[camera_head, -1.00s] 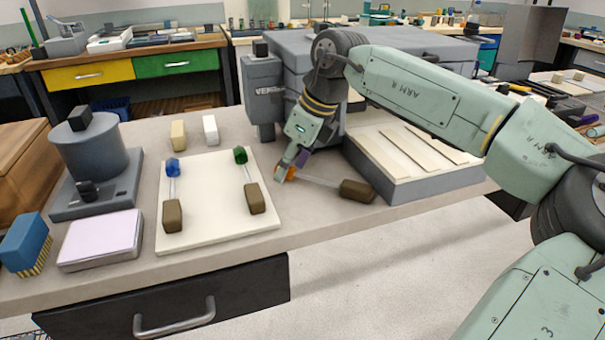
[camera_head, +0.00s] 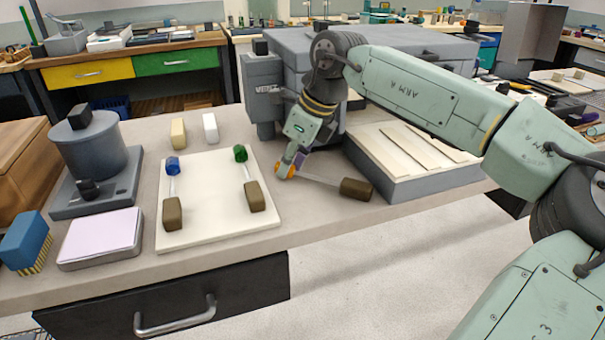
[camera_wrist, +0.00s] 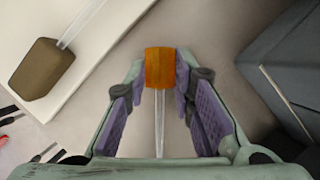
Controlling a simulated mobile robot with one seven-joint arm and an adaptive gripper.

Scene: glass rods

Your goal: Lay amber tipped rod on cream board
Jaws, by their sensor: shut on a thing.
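The amber tipped rod has an amber tip (camera_wrist: 159,68), a clear glass shaft (camera_head: 319,180) and a brown block end (camera_head: 356,189). It lies to the right of the cream board, beside the grey tray. My gripper (camera_head: 288,168) is shut on the amber tip, its purple finger pads either side in the wrist view (camera_wrist: 160,90). The cream board (camera_head: 210,210) carries a blue tipped rod (camera_head: 172,166) on its left and a green tipped rod (camera_head: 240,153) on its right, each with a brown block end. Between them the board is bare.
A grey tray with cream slats (camera_head: 400,185) stands right of the rod. A grey machine (camera_head: 264,90) stands behind my gripper. Tan (camera_head: 178,134) and white (camera_head: 210,128) blocks sit behind the board. A lilac-topped pad (camera_head: 101,237) lies left.

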